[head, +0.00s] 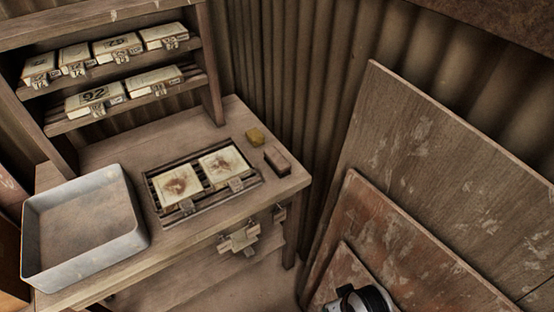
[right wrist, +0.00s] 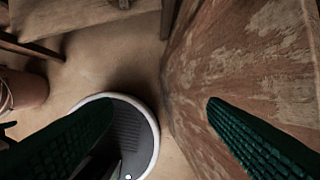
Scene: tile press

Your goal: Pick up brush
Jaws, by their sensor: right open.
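A small reddish-brown block (head: 277,160), which looks like the brush, lies on the bench top near its right corner in the head view. Its bristles cannot be made out. My right gripper (right wrist: 160,105) is open, with its two green ribbed fingers wide apart and nothing between them. The right wrist view shows floor and a leaning board beyond the fingers, and no brush. My left gripper is in neither view.
Shelves (head: 130,93) hold several numbered tiles. Large boards (head: 440,170) lean at the right.

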